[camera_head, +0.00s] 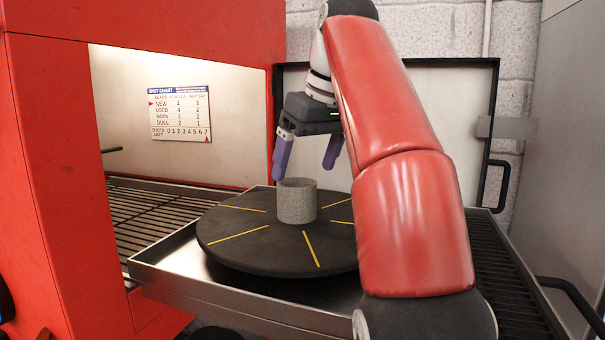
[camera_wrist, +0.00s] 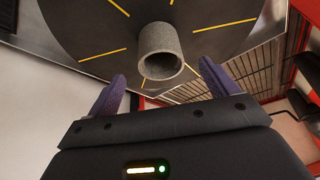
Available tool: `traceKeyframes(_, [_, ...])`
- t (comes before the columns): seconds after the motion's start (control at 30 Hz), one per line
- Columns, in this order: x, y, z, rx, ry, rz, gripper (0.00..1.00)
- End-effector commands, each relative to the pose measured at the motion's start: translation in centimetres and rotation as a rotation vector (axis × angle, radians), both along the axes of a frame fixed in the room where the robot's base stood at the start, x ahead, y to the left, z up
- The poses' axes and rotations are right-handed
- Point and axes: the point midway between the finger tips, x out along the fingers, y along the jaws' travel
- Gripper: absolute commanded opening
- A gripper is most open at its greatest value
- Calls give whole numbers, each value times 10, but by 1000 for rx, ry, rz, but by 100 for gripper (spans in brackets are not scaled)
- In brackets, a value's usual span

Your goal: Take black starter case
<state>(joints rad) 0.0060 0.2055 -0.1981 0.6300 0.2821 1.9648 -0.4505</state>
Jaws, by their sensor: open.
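A grey, speckled hollow cylinder (camera_head: 297,207) stands upright near the middle of a dark round turntable (camera_head: 265,258) with yellow radial lines. It is the only case-like part I see, and it looks grey rather than black. In the wrist view the cylinder (camera_wrist: 157,38) shows its open end, between and beyond my purple fingertips. My gripper (camera_head: 304,168) is open and empty, with its fingers above and around the cylinder's line, apart from it. The wrist view also shows both fingers of my gripper (camera_wrist: 161,74) spread wide.
The turntable sits on a metal tray (camera_head: 190,285). A red cabinet (camera_head: 45,170) with a slatted rack (camera_head: 140,215) stands at left, a shot chart (camera_head: 180,113) on its inner wall. An open door panel (camera_head: 445,100) stands behind. A black handle (camera_head: 575,300) juts out at right.

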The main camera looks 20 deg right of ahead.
Motion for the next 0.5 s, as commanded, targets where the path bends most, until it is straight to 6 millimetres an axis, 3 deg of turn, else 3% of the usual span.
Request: traceKeyframes(0.5, [20, 10, -56, 1, 2, 2, 86])
